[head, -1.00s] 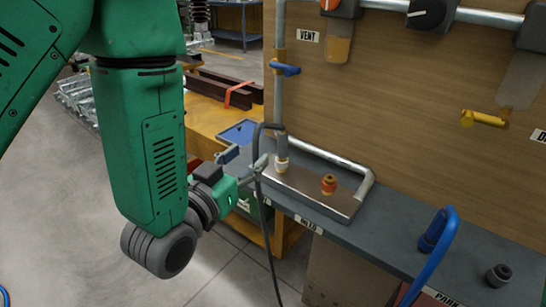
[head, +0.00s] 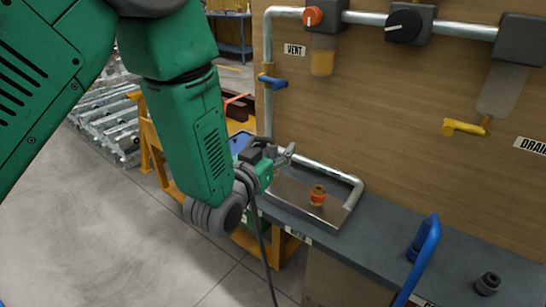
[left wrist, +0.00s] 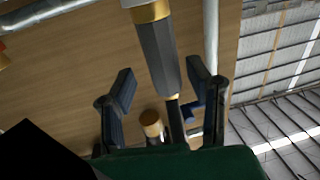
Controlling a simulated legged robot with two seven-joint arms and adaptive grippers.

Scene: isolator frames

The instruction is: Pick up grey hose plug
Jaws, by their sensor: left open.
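In the left wrist view, the grey hose plug (left wrist: 160,58) shows as a dark grey body with a brass collar at its top and a thin dark stem below. It lies between the two spread fingers of my left gripper (left wrist: 160,78), with gaps visible on both sides. In the head view my left gripper (head: 285,156) is above the tray's left end, and the plug cannot be made out there. A black hose (head: 265,250) hangs below the gripper. My right gripper is out of view.
An orange and brass fitting (head: 318,195) stands on the metal tray (head: 338,213), close right of the gripper. A pipe (head: 268,110) with a blue-handled valve (head: 273,82) rises behind. A blue hooked tube (head: 425,257) and a small dark grey fitting (head: 488,283) are further right.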

